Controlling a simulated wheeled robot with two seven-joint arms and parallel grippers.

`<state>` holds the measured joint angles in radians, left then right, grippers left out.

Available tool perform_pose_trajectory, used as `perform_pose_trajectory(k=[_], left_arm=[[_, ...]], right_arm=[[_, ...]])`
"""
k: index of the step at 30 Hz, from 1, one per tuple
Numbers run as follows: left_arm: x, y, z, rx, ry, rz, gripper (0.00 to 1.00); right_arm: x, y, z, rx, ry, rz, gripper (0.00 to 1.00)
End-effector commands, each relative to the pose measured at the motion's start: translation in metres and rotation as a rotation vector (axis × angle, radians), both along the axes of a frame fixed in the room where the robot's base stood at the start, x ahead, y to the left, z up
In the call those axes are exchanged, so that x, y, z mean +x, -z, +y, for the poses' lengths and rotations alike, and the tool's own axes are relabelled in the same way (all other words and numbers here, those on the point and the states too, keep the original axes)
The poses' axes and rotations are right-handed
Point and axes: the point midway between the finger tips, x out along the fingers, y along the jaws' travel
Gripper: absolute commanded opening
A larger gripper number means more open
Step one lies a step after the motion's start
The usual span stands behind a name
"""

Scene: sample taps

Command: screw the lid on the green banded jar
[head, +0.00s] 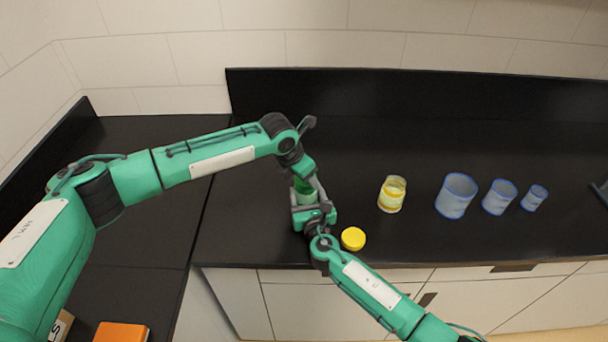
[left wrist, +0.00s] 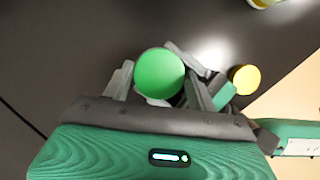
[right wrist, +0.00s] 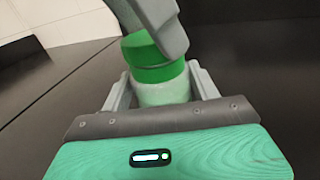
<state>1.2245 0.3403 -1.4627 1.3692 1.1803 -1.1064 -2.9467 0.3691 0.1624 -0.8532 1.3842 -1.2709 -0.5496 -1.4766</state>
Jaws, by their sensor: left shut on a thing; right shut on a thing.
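The green banded jar (right wrist: 165,93) has a pale, see-through body and stands upright on the black counter. My right gripper (head: 308,208) is shut around its body from the front side. A green lid (left wrist: 159,73) sits on top of the jar, and green also shows at the jar's upper part in the head view (head: 303,186). My left gripper (left wrist: 160,82) is shut on the lid from above, its fingers on either side. In the right wrist view its finger hides part of the lid. I cannot tell how tight the lid is.
A yellow lid (head: 353,238) lies near the counter's front edge, just right of my right gripper. A yellow-banded jar (head: 392,194) stands farther right. Blue-rimmed cups (head: 456,195) stand beyond it. An orange box (head: 121,332) is at the lower left. The counter behind is clear.

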Motion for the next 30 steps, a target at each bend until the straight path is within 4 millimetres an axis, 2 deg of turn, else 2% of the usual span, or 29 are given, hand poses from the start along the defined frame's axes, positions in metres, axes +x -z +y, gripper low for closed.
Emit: perform_pose_trajectory(k=[4,5,7,8,17,27,30], left_arm=[[0.001,0.000,0.001,0.001,-0.003,-0.001,0.37],[0.001,0.000,0.001,0.001,-0.003,-0.001,0.64],[0.001,0.000,0.001,0.001,-0.003,-0.001,0.78],[0.001,0.000,0.001,0.001,-0.003,-0.001,0.80],[0.001,-0.002,0.000,0.000,-0.003,-0.001,0.80],[0.001,-0.041,0.000,0.000,-0.002,-0.003,0.80],[0.001,-0.046,0.000,0.001,-0.002,-0.002,0.80]], right_arm=[[0.000,0.000,-0.001,0.001,0.002,0.000,0.00],[0.000,0.000,-0.001,0.001,0.002,0.000,0.00],[0.000,0.000,-0.001,0.001,0.001,0.000,0.00],[0.000,0.000,-0.001,0.001,0.001,0.000,0.00],[0.000,0.000,0.000,0.000,0.001,0.000,0.00],[0.000,0.000,0.000,0.001,0.000,0.000,0.00],[0.000,0.000,0.000,0.001,0.000,0.000,0.00]])
